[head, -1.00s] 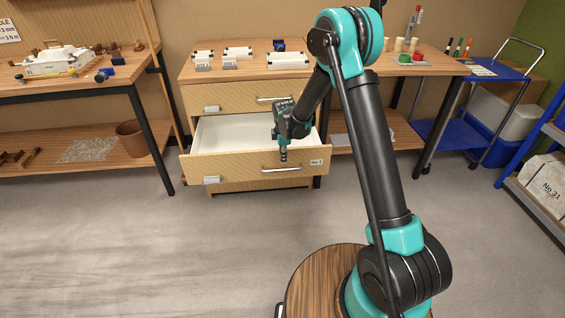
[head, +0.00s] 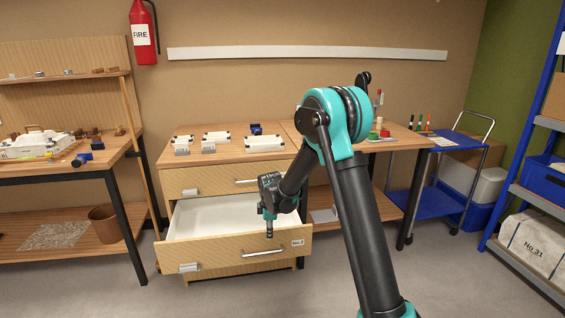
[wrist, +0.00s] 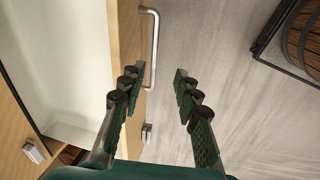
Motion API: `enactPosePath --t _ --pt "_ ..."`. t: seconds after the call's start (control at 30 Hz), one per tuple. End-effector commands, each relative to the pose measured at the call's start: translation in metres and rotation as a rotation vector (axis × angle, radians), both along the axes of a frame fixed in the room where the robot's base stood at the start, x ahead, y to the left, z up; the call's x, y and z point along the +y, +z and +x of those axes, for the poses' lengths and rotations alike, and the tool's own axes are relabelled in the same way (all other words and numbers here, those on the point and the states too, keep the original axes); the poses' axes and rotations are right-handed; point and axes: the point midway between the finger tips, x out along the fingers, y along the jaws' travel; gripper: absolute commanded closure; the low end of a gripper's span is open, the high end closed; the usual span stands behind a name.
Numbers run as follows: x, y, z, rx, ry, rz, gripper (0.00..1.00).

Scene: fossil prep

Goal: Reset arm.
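My gripper (head: 269,234) hangs pointing down in front of the open lower drawer (head: 225,247) of the wooden cabinet. My arm rises from the lower right of the head view and bends at a raised elbow towards the cabinet.
The drawer's white inside (head: 215,215) looks empty. White trays (head: 265,143) stand on the cabinet top. A workbench (head: 60,172) is at left, a blue cart (head: 440,202) and blue shelving (head: 525,190) at right. The grey floor in front is clear.

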Motion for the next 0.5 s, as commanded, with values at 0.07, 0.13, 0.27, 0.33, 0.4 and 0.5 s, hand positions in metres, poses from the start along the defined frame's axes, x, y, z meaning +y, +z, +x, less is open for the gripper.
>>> enactPosePath --t 0.07,0.13,0.27,0.33,0.4,0.5 --pt "-0.028 0.019 -0.014 -0.004 -0.103 0.022 0.68" --pt "-0.051 0.035 -0.027 -0.010 -0.207 0.045 0.68" --pt "-0.092 0.059 -0.056 -0.019 -0.397 0.090 0.68" --pt "-0.113 0.070 -0.073 -0.025 -0.501 0.115 0.68" --pt "-0.132 0.079 -0.092 -0.030 -0.601 0.141 0.68" --pt "-0.159 0.089 -0.121 -0.037 -0.746 0.179 0.68"
